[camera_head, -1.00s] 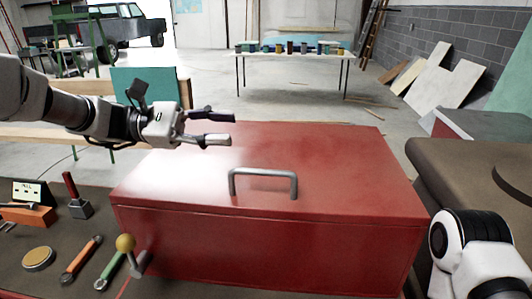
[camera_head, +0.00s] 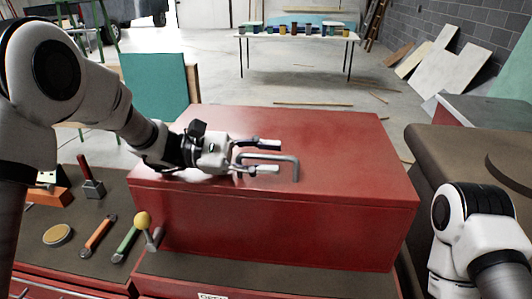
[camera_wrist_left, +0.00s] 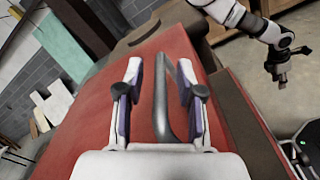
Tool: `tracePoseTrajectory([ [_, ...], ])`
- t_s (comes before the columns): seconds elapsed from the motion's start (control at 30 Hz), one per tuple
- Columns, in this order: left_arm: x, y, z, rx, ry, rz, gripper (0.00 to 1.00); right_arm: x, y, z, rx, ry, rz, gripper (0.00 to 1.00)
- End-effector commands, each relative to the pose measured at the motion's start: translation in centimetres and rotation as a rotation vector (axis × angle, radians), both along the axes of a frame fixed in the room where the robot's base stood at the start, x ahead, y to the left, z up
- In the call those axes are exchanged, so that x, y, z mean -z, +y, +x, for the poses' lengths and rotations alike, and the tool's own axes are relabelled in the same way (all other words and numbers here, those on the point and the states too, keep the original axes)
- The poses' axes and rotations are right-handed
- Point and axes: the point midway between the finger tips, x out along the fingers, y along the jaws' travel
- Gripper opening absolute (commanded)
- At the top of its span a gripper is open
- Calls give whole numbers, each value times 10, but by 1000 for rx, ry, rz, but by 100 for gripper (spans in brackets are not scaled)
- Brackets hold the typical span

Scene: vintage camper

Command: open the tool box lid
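The red tool box (camera_head: 280,235) stands on the dark bench with its lid (camera_head: 330,135) down. A grey metal bar handle (camera_head: 296,170) stands on the lid near its front edge. My left gripper (camera_head: 268,157) is open at the handle, with its fingers reaching along the bar from the left. In the left wrist view the handle (camera_wrist_left: 161,100) lies between the two spread fingers, and contact cannot be made out. My right gripper (camera_wrist_left: 279,72) shows small in the left wrist view, away from the box; its finger state is unclear.
A brown padded surface (camera_head: 450,155) is at the right. Open floor lies behind.

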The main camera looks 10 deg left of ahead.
Motion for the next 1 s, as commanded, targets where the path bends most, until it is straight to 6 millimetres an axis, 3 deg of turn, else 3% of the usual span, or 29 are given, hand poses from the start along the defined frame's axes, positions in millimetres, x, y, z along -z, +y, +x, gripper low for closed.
tracePoseTrajectory([
  [0.07,0,0,0,0,0,0,37,0,0,0,0,0,0,40],
  [0.17,0,0,0,0,0,0,5,0,0,0,0,0,0,40],
  [0.2,0,0,0,0,0,0,0,0,0,0,0,0,0,40],
  [0.57,-10,0,1,0,13,-2,0,-8,0,0,0,0,0,40],
  [0.77,-42,0,6,1,82,-3,0,-34,0,0,0,0,0,40],
  [1.0,-99,0,24,2,117,-3,0,-73,0,0,0,0,0,40],
])
